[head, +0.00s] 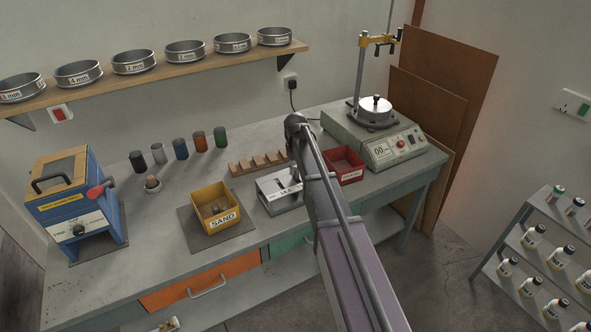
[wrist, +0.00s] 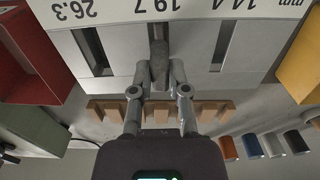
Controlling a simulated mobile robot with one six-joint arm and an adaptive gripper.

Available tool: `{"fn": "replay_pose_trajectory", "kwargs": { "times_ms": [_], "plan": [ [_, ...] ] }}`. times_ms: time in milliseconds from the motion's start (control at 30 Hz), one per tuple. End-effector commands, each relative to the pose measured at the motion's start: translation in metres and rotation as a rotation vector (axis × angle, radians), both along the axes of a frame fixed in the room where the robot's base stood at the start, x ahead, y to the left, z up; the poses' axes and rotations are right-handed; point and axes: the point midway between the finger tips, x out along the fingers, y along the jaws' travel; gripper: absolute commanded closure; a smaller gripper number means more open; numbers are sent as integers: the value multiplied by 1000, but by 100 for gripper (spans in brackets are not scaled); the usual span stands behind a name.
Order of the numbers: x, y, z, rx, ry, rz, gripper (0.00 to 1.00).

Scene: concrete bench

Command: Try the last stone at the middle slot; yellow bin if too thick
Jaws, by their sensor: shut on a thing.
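My gripper (wrist: 160,75) is shut on a grey stone (wrist: 159,62), held between its fingertips in the wrist view. The stone is in line with the middle slot (wrist: 158,31) of the pale metal gauge (wrist: 118,50), under the 19.7 mark; I cannot tell whether it is inside the slot or just above it. The yellow bin (head: 229,225), labelled SAND, stands left of the gauge with some stones inside. It also shows in the wrist view (wrist: 301,62).
A red bin (head: 352,176) labelled GRAVEL stands right of the gauge. A notched wooden rack (head: 240,169) behind the gauge shows no stones. Several coloured jars (head: 180,149) stand further left. A blue machine (head: 76,205) and a sieve shaker (head: 372,137) occupy the bench ends.

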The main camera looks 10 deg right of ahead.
Motion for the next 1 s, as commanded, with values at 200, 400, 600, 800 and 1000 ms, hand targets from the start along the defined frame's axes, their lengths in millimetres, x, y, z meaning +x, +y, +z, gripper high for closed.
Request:
{"fn": "replay_pose_trajectory", "kwargs": {
  "times_ms": [200,400,600,800,1000],
  "plan": [
    [0,0,-2,0,0,0,100],
    [0,0,-4,0,0,0,100],
    [0,0,-6,0,0,-1,100],
    [0,-1,-7,0,0,-1,100],
    [0,-1,-9,0,0,-1,100]
  ]
}}
